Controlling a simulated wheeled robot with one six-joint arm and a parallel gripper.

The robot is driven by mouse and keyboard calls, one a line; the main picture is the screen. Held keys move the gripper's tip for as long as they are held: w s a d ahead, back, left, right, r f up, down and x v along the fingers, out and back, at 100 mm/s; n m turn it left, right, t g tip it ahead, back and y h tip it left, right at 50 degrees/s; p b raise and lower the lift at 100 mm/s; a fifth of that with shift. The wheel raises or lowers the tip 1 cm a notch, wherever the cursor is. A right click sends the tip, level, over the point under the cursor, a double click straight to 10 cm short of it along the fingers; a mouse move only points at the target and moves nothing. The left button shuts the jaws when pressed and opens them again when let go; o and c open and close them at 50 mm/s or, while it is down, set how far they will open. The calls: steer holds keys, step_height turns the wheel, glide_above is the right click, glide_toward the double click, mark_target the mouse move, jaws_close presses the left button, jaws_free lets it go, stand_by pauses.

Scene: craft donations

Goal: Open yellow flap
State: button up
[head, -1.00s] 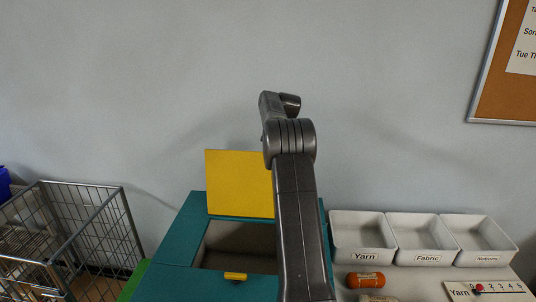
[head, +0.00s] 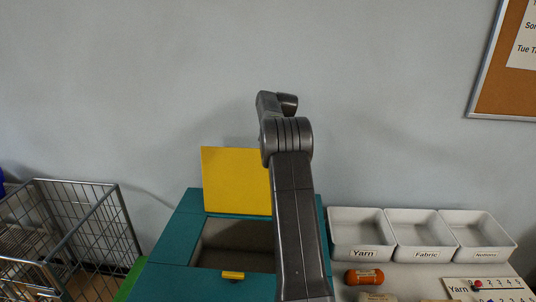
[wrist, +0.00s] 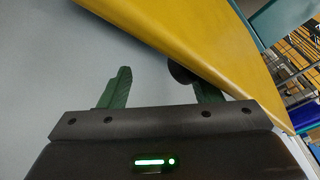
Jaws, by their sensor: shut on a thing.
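The yellow flap (head: 232,180) stands upright, open, at the back of the teal box (head: 180,237). The box's dark opening (head: 235,240) shows in front of it. A small yellow handle (head: 233,275) is at the opening's front edge. In the wrist view, the flap (wrist: 190,40) slants across the top right. My gripper (wrist: 160,85) is shut on the flap's dark round knob (wrist: 179,70), which shows beside the right finger at the flap's edge; the exact contact is unclear. In the head view, my arm hides the gripper and the flap's right side.
White bins labelled Yarn (head: 362,253), Fabric (head: 426,254) and Notions (head: 485,254) stand right of the box. An orange yarn roll (head: 364,276) and a number strip (head: 490,289) lie before them. A wire cart (head: 75,235) stands at left. The wall is behind.

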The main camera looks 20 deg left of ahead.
steer(key=w+v, duration=0.1)
steer(key=v, duration=1.2)
steer(key=shift+s+r+b, duration=0.3)
steer(key=shift+s, duration=0.15)
